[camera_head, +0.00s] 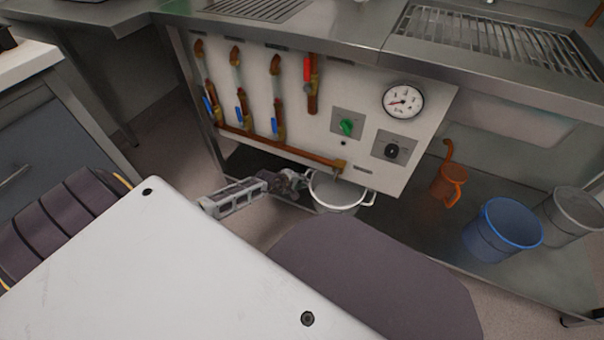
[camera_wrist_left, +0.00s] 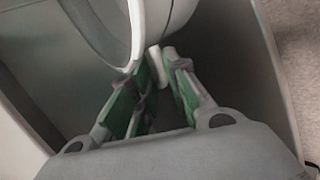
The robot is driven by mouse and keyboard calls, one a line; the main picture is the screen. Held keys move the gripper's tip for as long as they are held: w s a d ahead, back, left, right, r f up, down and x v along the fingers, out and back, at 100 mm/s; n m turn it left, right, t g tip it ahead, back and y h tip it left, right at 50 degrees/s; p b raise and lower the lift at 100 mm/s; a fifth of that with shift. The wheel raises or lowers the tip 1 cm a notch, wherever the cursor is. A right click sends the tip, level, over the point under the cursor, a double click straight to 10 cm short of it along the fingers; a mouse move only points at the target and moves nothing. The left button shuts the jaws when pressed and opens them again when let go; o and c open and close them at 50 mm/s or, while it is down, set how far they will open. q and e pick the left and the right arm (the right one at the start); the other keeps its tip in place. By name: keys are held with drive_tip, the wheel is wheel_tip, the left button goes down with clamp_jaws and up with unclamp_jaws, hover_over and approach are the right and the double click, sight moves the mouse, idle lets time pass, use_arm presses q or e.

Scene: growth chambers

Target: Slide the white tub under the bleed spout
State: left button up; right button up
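The white tub (camera_head: 338,192) is a round pot with side handles, on the lower shelf below the front panel. The brass end of the copper pipe (camera_head: 341,164), which looks like the bleed spout, is above the tub's rim near its back. My left gripper (camera_head: 297,181) is at the tub's left handle. In the left wrist view the tub (camera_wrist_left: 172,15) fills the top, and the green-padded fingers (camera_wrist_left: 160,75) are close together with the white handle between their tips. The tub's lower part is partly hidden. My right gripper is not in view.
The panel carries blue-handled valves (camera_head: 241,108), a red-handled valve (camera_head: 310,82), a gauge (camera_head: 403,102) and knobs. Bare shelf lies between tub and jug.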

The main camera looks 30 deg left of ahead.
use_arm(q)
drive_tip(key=o, duration=0.5)
drive_tip(key=shift+s+d+f, duration=0.15)
drive_tip(key=shift+f, duration=0.05)
drive_tip(key=shift+c, duration=0.2)
drive_tip(key=shift+o, duration=0.4)
drive_tip(key=v, duration=1.2)
idle(0.7)
